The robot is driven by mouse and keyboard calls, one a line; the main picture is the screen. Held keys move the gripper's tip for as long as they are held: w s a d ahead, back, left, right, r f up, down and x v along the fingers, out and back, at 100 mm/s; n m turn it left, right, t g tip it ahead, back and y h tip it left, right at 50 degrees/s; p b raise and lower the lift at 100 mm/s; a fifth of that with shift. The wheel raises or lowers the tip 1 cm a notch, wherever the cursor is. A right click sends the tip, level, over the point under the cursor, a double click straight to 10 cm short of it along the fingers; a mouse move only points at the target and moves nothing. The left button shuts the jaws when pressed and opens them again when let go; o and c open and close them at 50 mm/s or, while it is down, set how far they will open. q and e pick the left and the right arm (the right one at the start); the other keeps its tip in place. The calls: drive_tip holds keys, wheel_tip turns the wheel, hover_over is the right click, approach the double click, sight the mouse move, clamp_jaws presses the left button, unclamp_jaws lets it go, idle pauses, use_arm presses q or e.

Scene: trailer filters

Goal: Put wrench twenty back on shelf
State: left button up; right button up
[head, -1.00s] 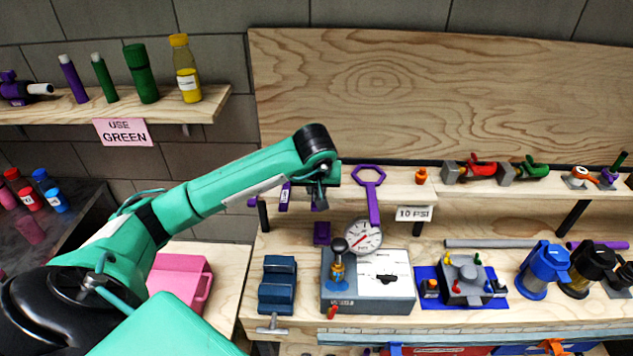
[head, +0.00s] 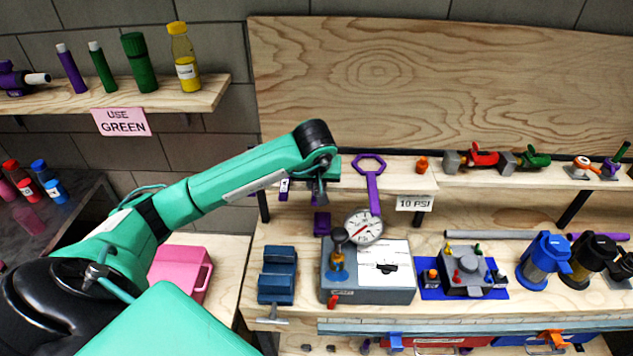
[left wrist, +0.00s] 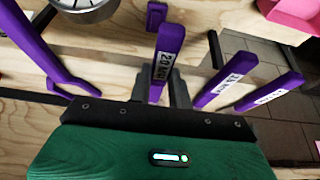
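A purple wrench handle labelled 20 NM (left wrist: 168,60) is in the middle of the left wrist view, with the grey fingers of my left gripper (left wrist: 158,92) close on both sides of it. The fingers look shut on it; its ring end is hidden under the gripper body. In the head view my left gripper (head: 319,192) is at the front edge of the small wooden shelf (head: 405,178), and the wrench is mostly hidden there. Another purple wrench (head: 372,190) hangs to the right, its ring at the shelf. My right gripper is not in view.
More labelled purple wrenches (left wrist: 228,82) are close beside the gripper. A pressure gauge (head: 363,228) on a grey box (head: 340,290) stands below right. A blue vise (head: 277,275) is on the bench below. An orange item (head: 422,164) sits on the shelf.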

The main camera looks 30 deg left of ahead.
use_arm(q)
drive_tip(key=o, duration=0.5)
drive_tip(key=shift+s+d+r+b, duration=0.15)
drive_tip(key=shift+r+b, duration=0.2)
drive_tip(key=shift+r, duration=0.25)
drive_tip(key=b+v, duration=0.2)
drive_tip(key=v, duration=1)
drive_tip(key=shift+s+r+b, duration=0.2)
drive_tip(key=shift+r+b, duration=0.05)
drive_tip(key=shift+b, duration=0.15)
